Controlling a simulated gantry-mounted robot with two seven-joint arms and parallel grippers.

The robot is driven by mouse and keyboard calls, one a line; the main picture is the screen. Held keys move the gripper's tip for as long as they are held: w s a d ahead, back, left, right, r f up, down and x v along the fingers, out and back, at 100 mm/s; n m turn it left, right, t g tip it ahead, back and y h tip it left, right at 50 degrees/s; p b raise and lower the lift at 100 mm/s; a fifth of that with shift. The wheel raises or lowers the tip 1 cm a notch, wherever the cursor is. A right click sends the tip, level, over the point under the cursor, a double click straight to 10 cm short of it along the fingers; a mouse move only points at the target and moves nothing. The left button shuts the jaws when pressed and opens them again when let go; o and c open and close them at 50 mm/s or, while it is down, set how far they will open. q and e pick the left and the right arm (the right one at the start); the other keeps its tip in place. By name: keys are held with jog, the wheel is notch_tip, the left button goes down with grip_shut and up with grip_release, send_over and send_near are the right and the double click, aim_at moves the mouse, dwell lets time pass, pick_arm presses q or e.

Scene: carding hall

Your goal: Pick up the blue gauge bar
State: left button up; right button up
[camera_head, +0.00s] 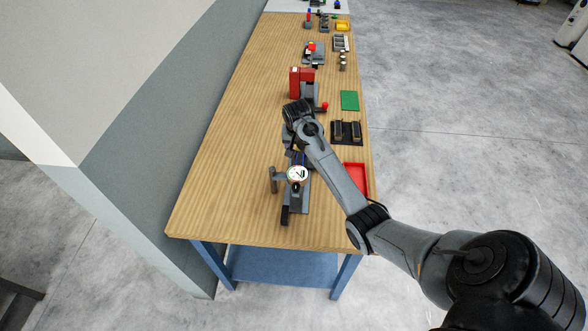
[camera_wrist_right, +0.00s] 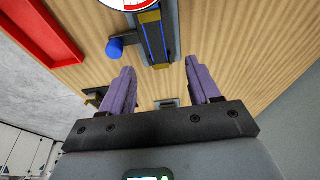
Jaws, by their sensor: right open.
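A grey fixture with a round dial gauge (camera_head: 298,174) stands on the near part of the wooden bench (camera_head: 225,160). A blue part (camera_head: 298,158) shows just behind the dial, partly covered by my right arm. In the right wrist view, a long dark bar with blue strips (camera_wrist_right: 165,38) and a yellowish end lies ahead of the fingers; I cannot tell how much of it is the gauge bar. A blue knob (camera_wrist_right: 115,47) sits left of it. My right gripper (camera_wrist_right: 159,66) is open and empty, its purple fingers apart above the bench. My left gripper is out of view.
A red tray (camera_head: 362,168) lies at the bench's right edge. A black slotted block (camera_head: 347,141), a green plate (camera_head: 349,100) and a red press (camera_head: 295,84) stand farther back. The bench left of the fixture is clear. A wall runs along the left.

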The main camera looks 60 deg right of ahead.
send_over(300, 160)
jog(key=a, duration=0.2)
jog(key=x, duration=0.4)
jog(key=shift+s+a+f, duration=0.3)
jog(key=shift+s+f, duration=0.05)
jog(key=shift+f, duration=0.05)
jog(key=x, duration=0.4)
jog(key=shift+s+d+b, duration=0.2)
jog(key=shift+s+b, duration=0.05)
jog(key=shift+b, duration=0.1)
jog(key=shift+w+d+f, duration=0.1)
jog(key=shift+d+f, duration=0.05)
jog(key=shift+f, duration=0.5)
grip_shut()
